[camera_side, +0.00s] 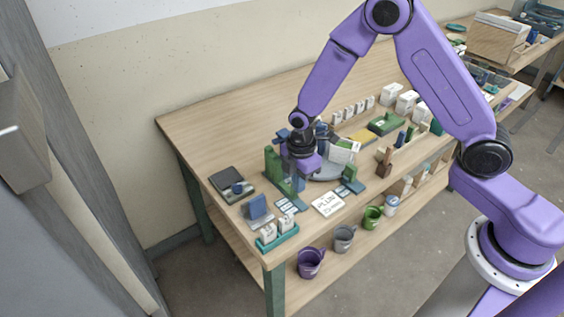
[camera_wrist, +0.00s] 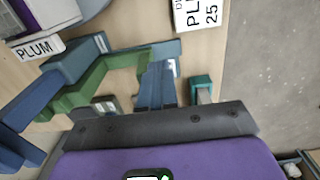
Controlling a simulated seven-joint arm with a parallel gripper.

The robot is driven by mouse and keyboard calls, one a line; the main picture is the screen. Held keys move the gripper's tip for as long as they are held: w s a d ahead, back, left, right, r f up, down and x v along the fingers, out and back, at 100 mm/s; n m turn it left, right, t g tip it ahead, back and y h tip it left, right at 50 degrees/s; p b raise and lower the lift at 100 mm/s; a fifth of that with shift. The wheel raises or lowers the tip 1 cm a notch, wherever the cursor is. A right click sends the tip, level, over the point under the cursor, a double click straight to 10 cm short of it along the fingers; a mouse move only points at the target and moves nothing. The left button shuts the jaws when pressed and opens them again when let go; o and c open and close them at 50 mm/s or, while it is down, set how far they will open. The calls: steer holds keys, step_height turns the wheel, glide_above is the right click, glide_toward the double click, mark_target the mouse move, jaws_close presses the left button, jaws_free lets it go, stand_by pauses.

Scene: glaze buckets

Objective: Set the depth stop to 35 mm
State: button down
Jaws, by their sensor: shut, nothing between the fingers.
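A green upright fixture with blue parts (camera_side: 272,163) stands on the bench at the left of my gripper (camera_side: 300,176). It looks like the depth-stop stand, but no scale or set value is legible. In the wrist view its green part (camera_wrist: 92,78) and blue blocks (camera_wrist: 72,62) lie close to my gripper. My gripper is shut and empty, low beside the fixture; its fingertips are mostly hidden in the side view, and I cannot tell whether they touch it. A white card (camera_side: 328,202) lies in front; in the wrist view the card (camera_wrist: 200,14) reads "PLUM" and "25".
A dark scale-like device (camera_side: 228,182) and a teal tray (camera_side: 277,237) with white containers stand at the left. A white PLUM label (camera_wrist: 33,49) shows nearby.

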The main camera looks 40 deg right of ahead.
steer(key=shift+w, duration=0.25)
steer(key=shift+r, duration=0.55)
steer(key=r, duration=0.6)
steer(key=shift+s, duration=0.35)
steer(key=s+d+r+m, duration=0.1)
steer(key=s+r, duration=0.3)
steer(key=s, duration=0.5)
steer(key=s+d+r+m, duration=0.2)
steer(key=s+d+r, duration=0.1)
steer(key=s, duration=0.6)
steer(key=s+d+r+m, duration=0.2)
steer(key=s+d+r, duration=0.2)
steer(key=s, duration=0.5)
steer(key=shift+s+d+r, duration=0.15)
steer(key=shift+s+r, duration=0.1)
steer(key=shift+r, duration=0.1)
